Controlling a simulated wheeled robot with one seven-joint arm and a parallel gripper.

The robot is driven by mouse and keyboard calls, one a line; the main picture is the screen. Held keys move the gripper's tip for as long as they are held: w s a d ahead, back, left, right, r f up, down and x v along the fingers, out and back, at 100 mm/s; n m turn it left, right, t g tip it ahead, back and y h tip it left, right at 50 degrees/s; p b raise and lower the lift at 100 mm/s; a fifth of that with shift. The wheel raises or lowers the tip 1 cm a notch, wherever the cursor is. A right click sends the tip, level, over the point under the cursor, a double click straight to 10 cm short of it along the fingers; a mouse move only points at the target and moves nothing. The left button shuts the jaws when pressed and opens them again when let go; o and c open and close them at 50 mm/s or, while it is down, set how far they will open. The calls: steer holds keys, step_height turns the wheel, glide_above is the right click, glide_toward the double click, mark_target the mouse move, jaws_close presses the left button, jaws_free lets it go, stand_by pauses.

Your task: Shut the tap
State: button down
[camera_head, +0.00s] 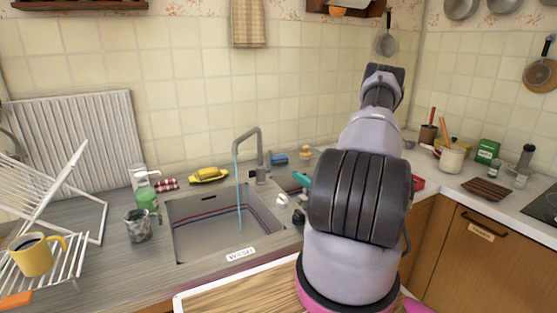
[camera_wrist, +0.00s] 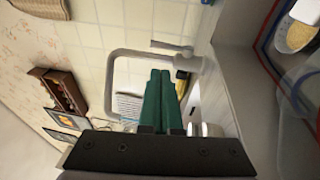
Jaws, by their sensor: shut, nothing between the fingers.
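The grey tap (camera_head: 259,150) stands at the back right of the sink. A blue stream of water (camera_head: 237,195) runs from its spout into the sink basin (camera_head: 200,232). In the wrist view the tap's spout (camera_wrist: 112,75) arches behind my gripper, and a thin grey lever (camera_wrist: 170,47) sticks out beside the tip. My gripper (camera_wrist: 160,72) has green fingers that are shut together and empty. They point toward the tap, with the lever just past their tips; I cannot tell whether they touch. In the head view my arm hides most of the gripper.
A green soap bottle (camera_head: 146,194) and a grey patterned cup (camera_head: 138,225) stand left of the sink. A yellow sponge dish (camera_head: 207,175) lies behind it. A dish rack with a yellow mug (camera_head: 32,257) is at the far left. A white pot (camera_head: 452,158) stands on the right counter.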

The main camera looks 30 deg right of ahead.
steer(key=x, duration=1.4)
steer(key=shift+d, duration=0.2)
steer(key=shift+w+f, duration=0.1)
steer(key=shift+w, duration=0.3)
steer(key=r+v, duration=0.2)
steer(key=v, duration=1.2)
steer(key=shift+s+a, duration=0.15)
